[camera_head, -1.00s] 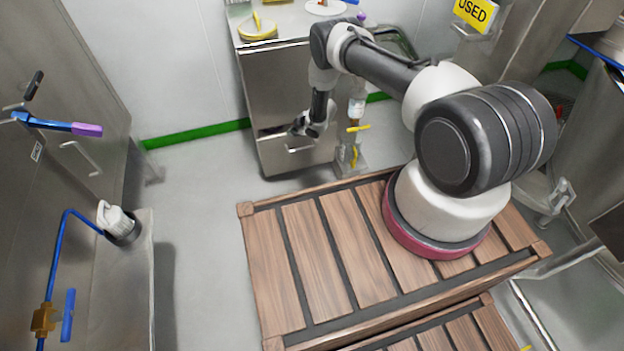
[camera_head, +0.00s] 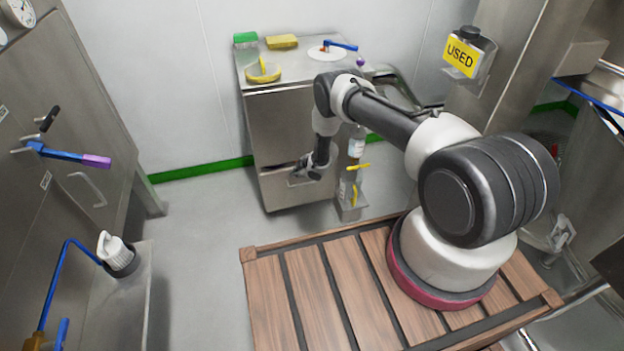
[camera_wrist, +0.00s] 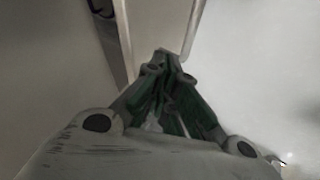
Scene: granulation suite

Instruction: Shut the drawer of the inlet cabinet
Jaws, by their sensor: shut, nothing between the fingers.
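The steel cabinet (camera_head: 292,122) stands against the back wall in the head view. Its drawer (camera_head: 280,192) is low on the front, with a narrow dark seam along its top edge. In the wrist view a pale panel (camera_wrist: 160,22), probably the drawer front, lies just beyond the fingertips, with a dark strip to its left. My gripper (camera_head: 303,177) is shut and empty, at the drawer front near its handle. It also shows in the wrist view (camera_wrist: 165,58), fingertips together. I cannot tell whether they touch the drawer; my arm hides part of the cabinet's right side.
A wooden slatted platform (camera_head: 320,290) fills the foreground. A bottle (camera_head: 356,142) and a yellow-handled valve (camera_head: 355,167) stand right of the cabinet. A yellow round item (camera_head: 263,72) and a green block (camera_head: 245,39) lie on its top. The floor to the left is clear.

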